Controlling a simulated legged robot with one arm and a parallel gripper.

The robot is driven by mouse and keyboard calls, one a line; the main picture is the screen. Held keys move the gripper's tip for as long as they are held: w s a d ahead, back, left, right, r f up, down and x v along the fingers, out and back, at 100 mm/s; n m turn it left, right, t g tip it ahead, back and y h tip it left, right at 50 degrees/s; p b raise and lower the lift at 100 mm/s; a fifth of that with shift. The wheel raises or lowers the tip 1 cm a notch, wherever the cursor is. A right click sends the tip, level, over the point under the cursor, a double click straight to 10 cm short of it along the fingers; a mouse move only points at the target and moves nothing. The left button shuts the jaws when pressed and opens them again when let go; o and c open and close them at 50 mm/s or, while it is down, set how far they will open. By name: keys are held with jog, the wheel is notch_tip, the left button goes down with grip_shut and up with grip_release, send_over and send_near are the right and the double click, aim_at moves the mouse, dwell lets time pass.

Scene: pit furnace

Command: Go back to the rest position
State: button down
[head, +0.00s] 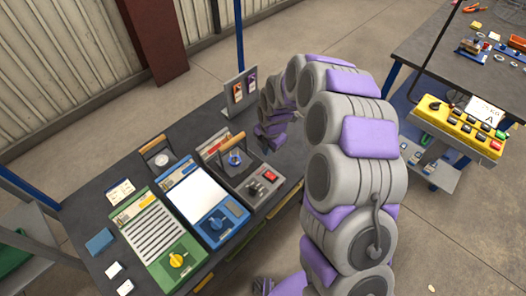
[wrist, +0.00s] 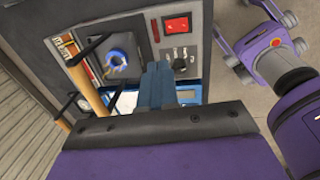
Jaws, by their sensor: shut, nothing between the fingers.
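My gripper (wrist: 155,85) shows in the wrist view with its fingers together and nothing between them. In the head view my arm curves over the right side of the bench, and the fingertips are hidden behind it or too small to make out. The pit furnace (head: 238,165) is a dark unit with a round opening with a blue rim and a wooden handle. It also shows in the wrist view (wrist: 130,40), with the blue-rimmed opening left of my fingers and a red switch beyond them. My gripper appears apart from the furnace.
A green unit (head: 160,240) with a yellow knob and a blue unit (head: 213,205) stand left of the furnace on the dark bench (head: 92,195). A small upright panel (head: 240,92) stands behind. A yellow control box (head: 457,128) is at right. Open floor lies between the benches.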

jog(key=s+d+r+m+g, duration=0.1)
jog(key=s+d+r+m, duration=0.9)
jog(key=s+r+m, duration=0.4)
jog(key=s+d+r+m, duration=0.2)
jog(key=s+m, duration=0.2)
jog(key=s, duration=0.3)
jog(key=s+d+r+m+g, duration=0.1)
jog(key=s+d+r+m, duration=0.2)
jog(key=s+m, duration=0.2)
jog(key=s+d+r+m+h, duration=0.1)
jog(key=s+m, duration=0.4)
jog(key=s, duration=0.6)
jog(key=shift+s+d+r+g, duration=0.2)
jog(key=shift+d+r+g, duration=0.1)
jog(key=shift+d+r, duration=0.5)
